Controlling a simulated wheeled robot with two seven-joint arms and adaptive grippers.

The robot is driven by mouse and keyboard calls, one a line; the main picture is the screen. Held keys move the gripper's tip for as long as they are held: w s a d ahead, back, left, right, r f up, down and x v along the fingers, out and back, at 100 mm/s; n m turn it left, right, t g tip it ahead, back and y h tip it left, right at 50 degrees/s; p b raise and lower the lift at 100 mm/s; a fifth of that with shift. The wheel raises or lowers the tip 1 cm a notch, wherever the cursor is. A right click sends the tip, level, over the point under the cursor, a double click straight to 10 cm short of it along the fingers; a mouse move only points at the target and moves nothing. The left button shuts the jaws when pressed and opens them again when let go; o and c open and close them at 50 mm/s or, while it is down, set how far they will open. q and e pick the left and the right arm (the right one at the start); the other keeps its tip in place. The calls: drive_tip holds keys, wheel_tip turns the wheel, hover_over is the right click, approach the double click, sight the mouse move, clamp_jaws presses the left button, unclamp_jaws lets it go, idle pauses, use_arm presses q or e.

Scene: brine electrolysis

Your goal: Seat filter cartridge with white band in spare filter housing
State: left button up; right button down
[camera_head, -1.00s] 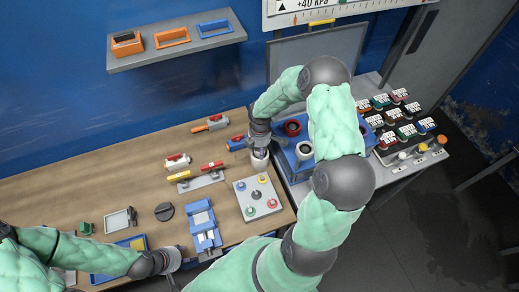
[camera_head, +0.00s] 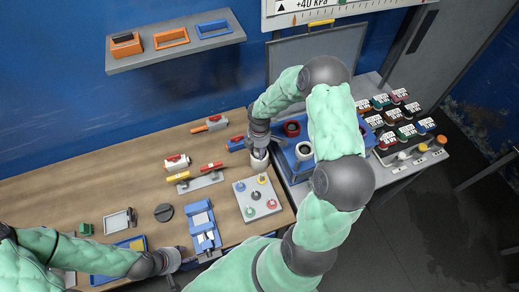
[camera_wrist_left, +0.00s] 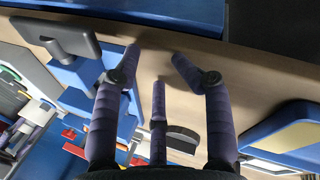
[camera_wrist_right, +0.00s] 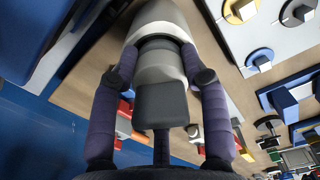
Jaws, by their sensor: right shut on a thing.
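My right gripper (camera_wrist_right: 160,62) is shut on a pale cylinder with a grey ring, the filter cartridge (camera_wrist_right: 158,22). Its pale body (camera_head: 259,161) shows just below the gripper in the head view, at the table's right end. I cannot tell whether its lower end touches anything. Two round cups, one with a red rim (camera_head: 291,128) and one with a white rim (camera_head: 304,150), stand in a blue stand (camera_head: 279,160) to the right of it. I cannot tell which is the spare housing. My left gripper (camera_wrist_left: 155,57) is open and empty above the table's front edge.
A grey plate with coloured knobs (camera_head: 245,209) lies just in front of the cartridge. A blue device (camera_head: 206,242) stands near my left gripper. Labelled blocks (camera_head: 405,132) fill the right bench. The wooden table's back left (camera_head: 90,165) is clear.

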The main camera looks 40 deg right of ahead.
idle(0.9)
drive_tip(key=c, duration=0.6)
unclamp_jaws()
drive_tip(key=shift+o, duration=0.2)
drive_tip(key=shift+f, duration=0.1)
drive_tip(key=shift+r, duration=0.4)
drive_tip(key=shift+f, duration=0.1)
clamp_jaws()
